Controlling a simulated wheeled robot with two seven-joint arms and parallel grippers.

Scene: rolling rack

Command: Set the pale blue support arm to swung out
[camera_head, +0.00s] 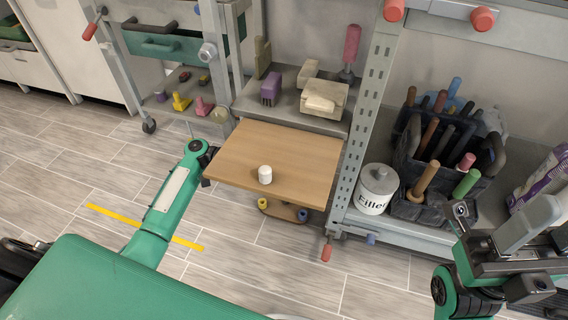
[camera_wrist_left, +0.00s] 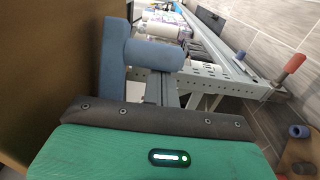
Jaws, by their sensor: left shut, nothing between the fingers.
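The pale blue support arm (camera_wrist_left: 113,62) fills the upper left of the left wrist view, close to the camera. It has a flat upright part and a thick rounded piece sticking out to the right. The fingers of my left gripper (camera_wrist_left: 162,88) are shut and empty, with their far ends hidden at the rounded piece. I cannot tell whether they touch it. In the head view my left arm reaches the left edge of the wooden board (camera_head: 265,143); its gripper and the support arm are hidden under the board. My right gripper (camera_head: 530,235) is at the lower right; its finger opening is unclear.
A white cup (camera_head: 265,174) stands on the board. Right of it are a rack post (camera_head: 366,110), a lidded jar (camera_head: 378,189) and a dark tool caddy (camera_head: 420,170). A red-handled lever (camera_head: 327,250) sticks out low.

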